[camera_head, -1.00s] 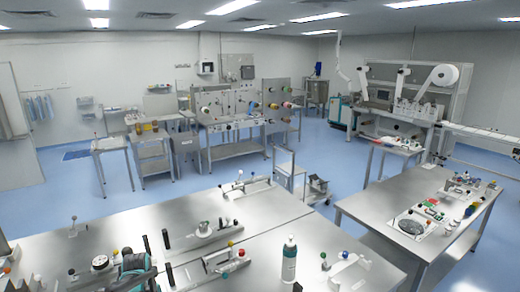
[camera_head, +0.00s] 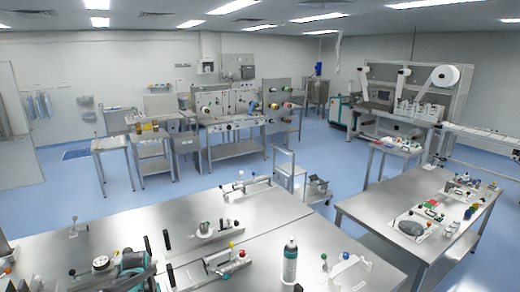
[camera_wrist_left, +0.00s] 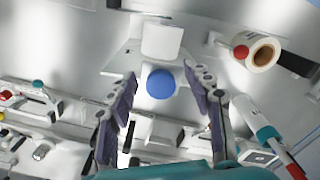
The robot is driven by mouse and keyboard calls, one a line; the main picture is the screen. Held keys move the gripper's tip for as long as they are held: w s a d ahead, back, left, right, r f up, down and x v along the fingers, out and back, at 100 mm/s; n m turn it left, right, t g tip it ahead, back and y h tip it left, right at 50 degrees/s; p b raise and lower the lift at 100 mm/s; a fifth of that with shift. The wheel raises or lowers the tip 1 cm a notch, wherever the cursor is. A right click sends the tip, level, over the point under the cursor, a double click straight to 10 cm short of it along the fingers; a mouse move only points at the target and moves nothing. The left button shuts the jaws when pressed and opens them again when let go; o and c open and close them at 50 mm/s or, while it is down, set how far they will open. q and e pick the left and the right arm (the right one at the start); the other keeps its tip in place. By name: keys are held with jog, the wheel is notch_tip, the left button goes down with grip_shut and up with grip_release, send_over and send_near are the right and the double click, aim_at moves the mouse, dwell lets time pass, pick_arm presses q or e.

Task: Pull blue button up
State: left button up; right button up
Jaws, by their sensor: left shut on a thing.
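The blue button (camera_wrist_left: 161,84) is a round blue knob in the middle of the left wrist view, in front of a white block (camera_wrist_left: 161,41). Whether both pads press flat on the knob is hard to see. In the head view my left gripper (camera_head: 131,264) is low at the left, over the near steel table, and hides the button there. My right gripper is in neither view.
In the wrist view a roll (camera_wrist_left: 263,53) and a red knob (camera_wrist_left: 240,52) are at upper right.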

pick_arm(q)
jog(key=shift+r, duration=0.3)
jog(key=o, duration=1.5)
jog(key=shift+c, duration=0.2)
jog(key=shift+r+p, duration=1.65)
jog(key=shift+r, duration=1.35)
